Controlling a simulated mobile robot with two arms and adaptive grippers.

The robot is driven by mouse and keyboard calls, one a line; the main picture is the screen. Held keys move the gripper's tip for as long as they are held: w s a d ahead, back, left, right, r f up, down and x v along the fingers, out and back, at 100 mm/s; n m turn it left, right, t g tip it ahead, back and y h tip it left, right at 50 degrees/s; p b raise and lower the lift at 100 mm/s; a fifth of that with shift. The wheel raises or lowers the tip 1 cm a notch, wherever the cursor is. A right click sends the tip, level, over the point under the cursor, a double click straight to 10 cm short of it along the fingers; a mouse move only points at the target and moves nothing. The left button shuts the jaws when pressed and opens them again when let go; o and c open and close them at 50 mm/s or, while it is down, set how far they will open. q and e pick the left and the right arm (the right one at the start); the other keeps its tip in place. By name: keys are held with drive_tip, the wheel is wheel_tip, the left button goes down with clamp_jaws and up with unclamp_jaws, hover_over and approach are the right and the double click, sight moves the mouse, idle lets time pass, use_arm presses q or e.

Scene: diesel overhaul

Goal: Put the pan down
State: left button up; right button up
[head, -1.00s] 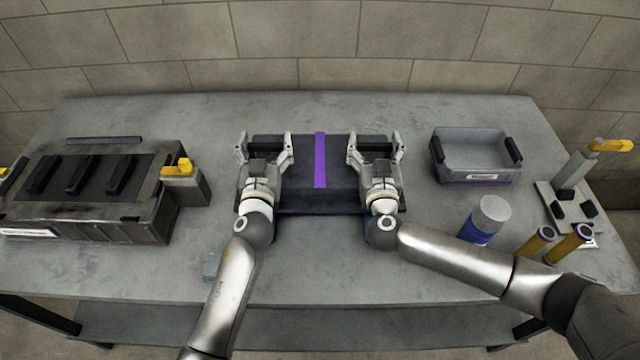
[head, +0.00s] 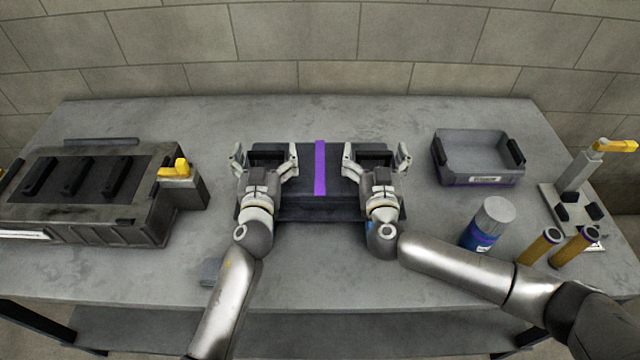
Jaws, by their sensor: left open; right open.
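The pan, a dark box-like piece with a purple stripe (head: 320,168) across its middle, rests level at the centre of the workbench, as far as I can tell. My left gripper (head: 266,153) is open over its left end. My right gripper (head: 375,155) is open over its right end. Dark parts of the pan, perhaps handles, show between the fingers of each gripper. The grippers and wrists hide much of both ends. I cannot tell whether any finger still touches the pan.
An engine block (head: 90,190) with a yellow-handled part stands at the left of the bench (head: 330,265). At the right are a grey bin (head: 478,160), a blue-banded can (head: 485,225), two yellow cylinders and a stand (head: 575,190). The strip behind the pan is clear.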

drive_tip(key=shift+s, duration=0.1)
use_arm(q)
drive_tip(key=s, duration=1.2)
use_arm(e)
drive_tip(key=s, duration=1.1)
drive_tip(key=shift+s, duration=0.4)
